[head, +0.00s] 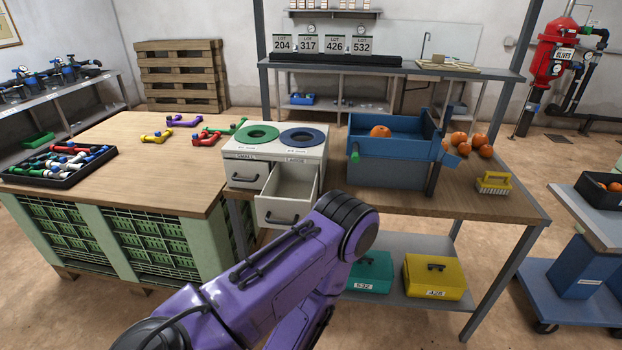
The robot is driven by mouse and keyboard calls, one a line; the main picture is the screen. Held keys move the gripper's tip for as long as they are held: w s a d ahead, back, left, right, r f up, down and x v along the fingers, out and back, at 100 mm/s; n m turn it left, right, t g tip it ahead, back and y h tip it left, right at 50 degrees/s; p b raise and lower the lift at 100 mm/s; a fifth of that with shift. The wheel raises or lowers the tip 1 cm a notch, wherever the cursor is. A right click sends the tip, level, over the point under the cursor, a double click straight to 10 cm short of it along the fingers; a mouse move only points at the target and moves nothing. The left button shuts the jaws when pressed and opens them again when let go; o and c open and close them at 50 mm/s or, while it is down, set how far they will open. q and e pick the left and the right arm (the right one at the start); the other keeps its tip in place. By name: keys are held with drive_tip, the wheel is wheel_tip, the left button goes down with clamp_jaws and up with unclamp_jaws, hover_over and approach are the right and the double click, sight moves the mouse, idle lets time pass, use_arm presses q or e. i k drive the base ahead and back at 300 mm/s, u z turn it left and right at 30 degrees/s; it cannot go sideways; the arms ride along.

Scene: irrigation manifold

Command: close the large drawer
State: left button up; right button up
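The large drawer (284,212) is pulled out of the white cabinet (272,152), below the label LARGE. Its front has a dark handle, and the part of its inside that I see looks empty. The small drawer (245,175) beside it on the left sits flush in the cabinet. A purple arm of mine rises from the bottom of the head view, with its bend just right of and below the open drawer's front. Neither of my grippers shows in this view.
The cabinet top has a green ring (258,134) and a blue ring (302,137). A blue bin (388,170) with an orange stands right of it. A wooden worktop (150,165) with coloured fittings lies left. Teal (368,272) and yellow (437,277) boxes sit on the lower shelf.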

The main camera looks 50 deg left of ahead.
sight(290, 192)
drive_tip(key=i, duration=1.3)
drive_tip(key=u, duration=2.75)
drive_tip(key=i, duration=0.5)
drive_tip(key=u, duration=0.05)
